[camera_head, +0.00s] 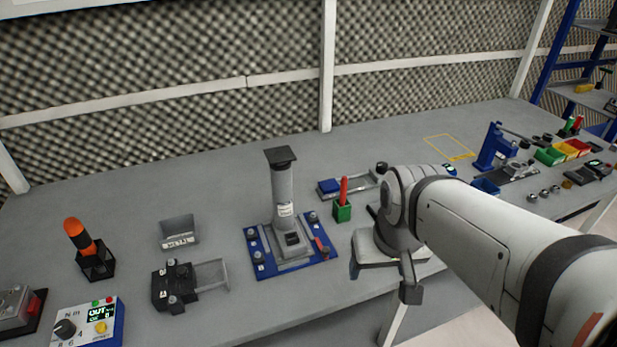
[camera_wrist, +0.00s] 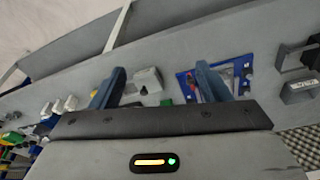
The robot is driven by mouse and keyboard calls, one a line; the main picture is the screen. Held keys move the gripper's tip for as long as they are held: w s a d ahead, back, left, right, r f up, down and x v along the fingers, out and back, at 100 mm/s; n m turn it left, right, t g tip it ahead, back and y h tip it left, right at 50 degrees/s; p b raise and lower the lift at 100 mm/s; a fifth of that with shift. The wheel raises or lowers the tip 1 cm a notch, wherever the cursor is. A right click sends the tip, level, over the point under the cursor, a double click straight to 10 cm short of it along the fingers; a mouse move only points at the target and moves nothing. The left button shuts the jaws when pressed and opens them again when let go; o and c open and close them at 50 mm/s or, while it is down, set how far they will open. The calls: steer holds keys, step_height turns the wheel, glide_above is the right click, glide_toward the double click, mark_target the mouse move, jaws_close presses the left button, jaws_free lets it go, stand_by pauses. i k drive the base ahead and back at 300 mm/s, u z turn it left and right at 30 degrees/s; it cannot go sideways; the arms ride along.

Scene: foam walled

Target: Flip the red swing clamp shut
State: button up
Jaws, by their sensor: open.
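A small red part, which looks like the red swing clamp (camera_head: 321,246), sits at the right edge of a blue base plate (camera_head: 262,271). It is too small to tell its exact angle. A grey column fixture (camera_head: 283,195) with a dark top stands upright on that plate. My gripper (camera_head: 383,278) is to the right of the plate, apart from it, near the table's front edge. Its fingers are spread with nothing between them. In the wrist view, my gripper (camera_wrist: 160,86) is also open, and its right finger partly covers the blue plate (camera_wrist: 243,66).
A green holder (camera_head: 342,212) with a red handle stands between the plate and my arm. A black block with a clear tray (camera_head: 212,274) lies left of the plate. A blue press (camera_head: 494,148) and coloured bins stand at the far right. The table behind the column is mostly clear.

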mark_target(325, 251)
steer(key=z, duration=1.05)
steer(key=k, duration=1.35)
steer(key=u, duration=0.4)
steer(key=i, duration=1)
